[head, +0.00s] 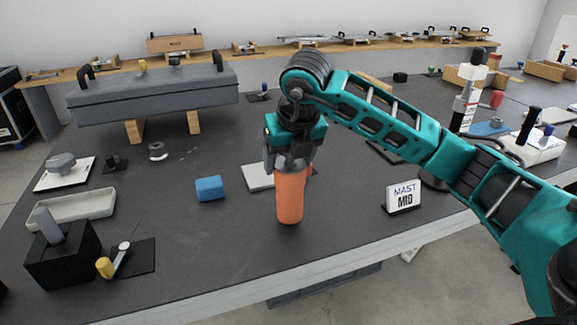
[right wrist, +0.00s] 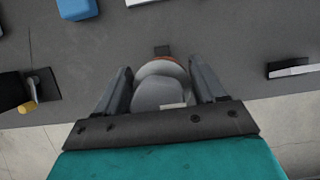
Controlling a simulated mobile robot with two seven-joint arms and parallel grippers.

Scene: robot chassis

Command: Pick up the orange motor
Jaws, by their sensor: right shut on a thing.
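The orange motor (head: 290,196) is an upright orange cylinder near the front edge of the dark table, left of the MAST MID sign. My right gripper (head: 290,164) comes down from above and is shut on its upper part. In the right wrist view the motor's grey top (right wrist: 160,88) sits between the two fingers of the right gripper (right wrist: 162,80), with a thin orange rim at its far side. Whether the motor's base touches the table is hard to tell. My left gripper is not in view.
A blue block (head: 210,188) and a light flat plate (head: 258,177) lie near the motor. The MAST MID sign (head: 403,197) stands to the right. A black box (head: 62,255) and a yellow-knobbed crank (head: 104,267) are at front left. A long grey case (head: 155,95) stands behind.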

